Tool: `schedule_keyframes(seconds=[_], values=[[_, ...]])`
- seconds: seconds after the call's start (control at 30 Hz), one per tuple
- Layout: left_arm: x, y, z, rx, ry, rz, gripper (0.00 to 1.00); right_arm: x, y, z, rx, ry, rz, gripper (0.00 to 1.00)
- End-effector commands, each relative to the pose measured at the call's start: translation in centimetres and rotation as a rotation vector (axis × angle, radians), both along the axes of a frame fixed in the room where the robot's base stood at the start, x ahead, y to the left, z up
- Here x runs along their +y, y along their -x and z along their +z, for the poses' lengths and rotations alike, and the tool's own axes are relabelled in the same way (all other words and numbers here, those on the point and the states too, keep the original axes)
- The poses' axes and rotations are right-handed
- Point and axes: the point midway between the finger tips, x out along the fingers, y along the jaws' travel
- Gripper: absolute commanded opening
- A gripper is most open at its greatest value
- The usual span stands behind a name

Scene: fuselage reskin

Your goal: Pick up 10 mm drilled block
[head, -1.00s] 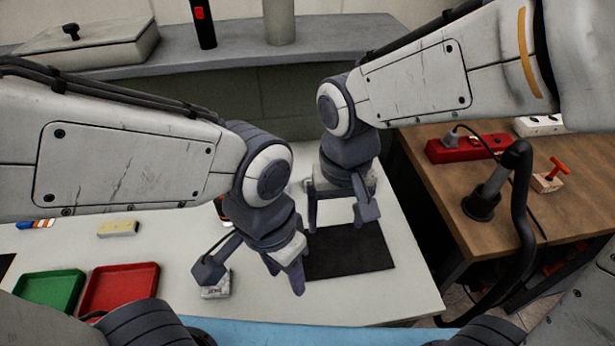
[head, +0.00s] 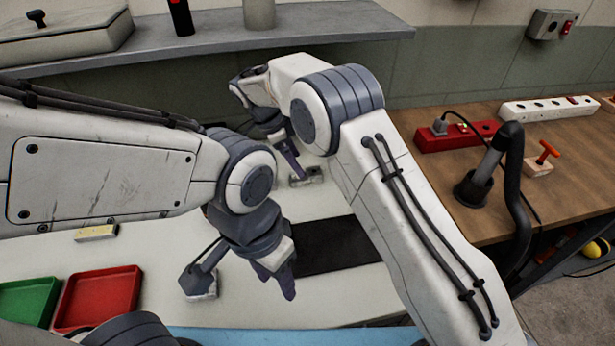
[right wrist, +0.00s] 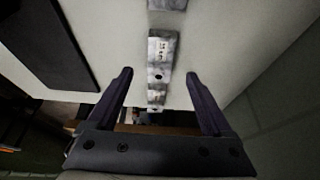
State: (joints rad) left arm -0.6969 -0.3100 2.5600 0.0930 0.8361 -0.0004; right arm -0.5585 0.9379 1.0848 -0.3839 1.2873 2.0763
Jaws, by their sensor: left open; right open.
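A grey metal block (head: 307,177) lies on the pale bench beyond the black mat, at my right gripper (head: 294,167). In the right wrist view a mottled grey block (right wrist: 161,52) with a small printed label and a dark round hole lies between and ahead of my open right fingers (right wrist: 160,92). The label is too small to read. Contact is not visible. My right arm hides part of the bench. My left gripper (head: 276,280) is open and empty above the bench, left of the mat.
A black mat (head: 330,248) lies between the arms. Red (head: 98,300) and green (head: 26,300) trays and a yellowish block (head: 96,233) are at left. A grey shelf (head: 330,27) runs behind. A wooden table with a red power strip (head: 455,137) stands at right.

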Motion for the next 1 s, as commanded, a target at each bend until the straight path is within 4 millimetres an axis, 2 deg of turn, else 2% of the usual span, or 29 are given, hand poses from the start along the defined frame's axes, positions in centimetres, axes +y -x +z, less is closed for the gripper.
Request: schedule_keyframes(seconds=[0.4, 0.67, 0.7, 0.77, 0.9, 0.93, 1.0], values=[[0.0, 0.0, 0.9, 0.000, 0.000, 0.000, 0.50, -2.2, -0.5, -4.9, 0.003, 0.000, 0.002, 0.85], [0.0, 0.0, 0.9, 0.000, 0.000, 0.000, 0.50, -2.3, -0.5, -5.4, 0.001, -0.002, 0.003, 0.85], [0.0, 0.0, 0.9, 0.000, 0.000, 0.000, 0.50, -2.3, -0.5, -5.4, 0.001, -0.002, 0.003, 0.81], [0.0, 0.0, 0.9, 0.000, 0.000, 0.000, 0.50, -2.3, -0.5, -5.4, 0.001, -0.002, 0.003, 0.58], [0.0, 0.0, 0.9, 0.000, 0.000, 0.000, 0.50, -2.3, -0.5, -5.4, 0.001, -0.002, 0.003, 0.05], [0.0, 0.0, 0.9, 0.000, 0.000, 0.000, 0.50, -2.3, -0.5, -5.4, 0.001, -0.002, 0.003, 0.00], [0.0, 0.0, 0.9, 0.000, 0.000, 0.000, 0.50, -2.3, -0.5, -5.4, 0.001, -0.002, 0.003, 0.00]])
